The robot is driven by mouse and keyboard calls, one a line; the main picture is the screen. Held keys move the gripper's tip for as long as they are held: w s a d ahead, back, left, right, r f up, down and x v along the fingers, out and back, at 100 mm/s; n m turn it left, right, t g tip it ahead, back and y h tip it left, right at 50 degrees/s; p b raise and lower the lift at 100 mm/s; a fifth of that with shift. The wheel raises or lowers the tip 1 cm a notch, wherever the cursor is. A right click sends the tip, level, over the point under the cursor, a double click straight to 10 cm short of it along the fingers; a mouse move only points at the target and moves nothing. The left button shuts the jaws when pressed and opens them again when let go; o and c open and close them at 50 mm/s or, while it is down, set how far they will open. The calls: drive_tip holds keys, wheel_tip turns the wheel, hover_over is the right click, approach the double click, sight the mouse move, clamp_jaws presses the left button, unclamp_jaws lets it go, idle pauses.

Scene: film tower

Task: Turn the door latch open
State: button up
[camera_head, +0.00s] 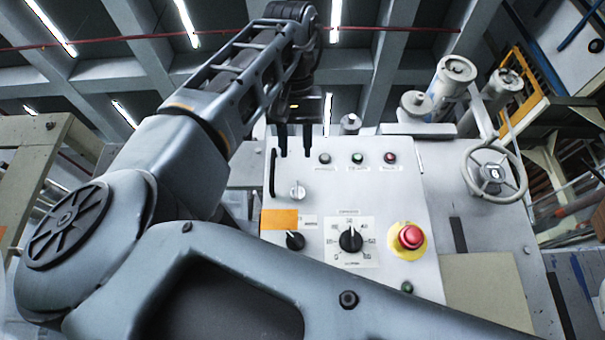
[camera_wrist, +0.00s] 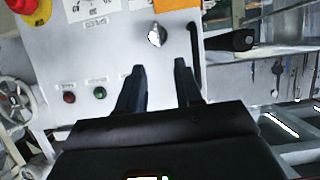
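A small silver turn latch (camera_head: 297,190) sits on the light grey panel door (camera_head: 400,190), just right of a black vertical handle (camera_head: 272,173). In the wrist view the latch (camera_wrist: 156,35) is a bright knob beyond my fingertips, and the black handle (camera_wrist: 195,42) is to its right. My gripper (camera_head: 294,153) is open, with its two dark fingers pointing down and a clear gap between them. It is above the latch in the head view. In the wrist view my gripper (camera_wrist: 160,68) has nothing between its fingers, and they appear apart from the latch.
The panel carries several small lamp buttons, a black rotary selector (camera_head: 350,240), a smaller black knob (camera_head: 295,241) and a red emergency button (camera_head: 410,236) on yellow. An orange label (camera_head: 279,220) is below the latch. A handwheel (camera_head: 494,173) stands at the right.

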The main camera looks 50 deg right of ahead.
sight(298, 191)
drive_tip(key=shift+p+x, duration=0.95)
drive_tip(key=shift+x, duration=2.95)
drive_tip(key=shift+c, duration=0.3)
clamp_jaws()
